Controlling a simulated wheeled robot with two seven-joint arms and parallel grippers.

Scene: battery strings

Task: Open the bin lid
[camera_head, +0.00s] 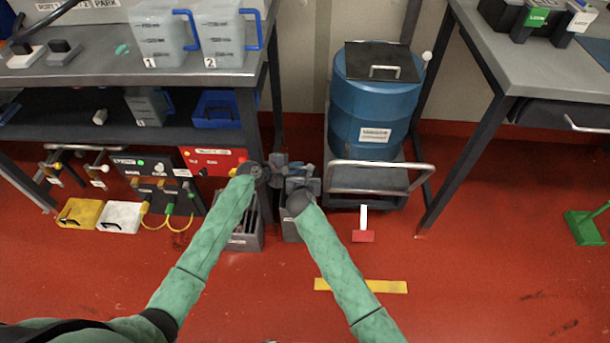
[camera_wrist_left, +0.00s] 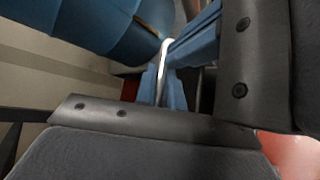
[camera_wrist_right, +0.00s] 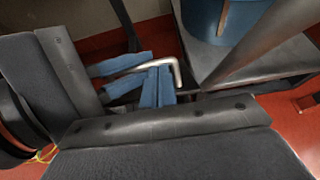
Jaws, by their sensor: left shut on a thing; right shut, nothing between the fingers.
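The blue drum (camera_head: 375,115) stands on a cart at the back, with a flat dark lid (camera_head: 372,55) across its top. A metal handle (camera_head: 385,72) sits on the lid, and neither gripper touches it. My left gripper (camera_head: 279,165) is left of the drum, low, above a grey box (camera_head: 245,238). A bright metal rod (camera_wrist_left: 164,70) passes between blue fingers in the left wrist view, and the left gripper is shut on it. My right gripper (camera_head: 304,184) is shut and empty, close beside the left one. The rod (camera_wrist_right: 172,66) also shows in the right wrist view.
The cart (camera_head: 365,190) with a metal push bar (camera_head: 380,165) is just right of my grippers. A second grey box (camera_head: 290,232) is below them. A shelf table (camera_head: 200,75) stands at left and another table (camera_head: 480,60) at right. The red floor in front is mostly clear.

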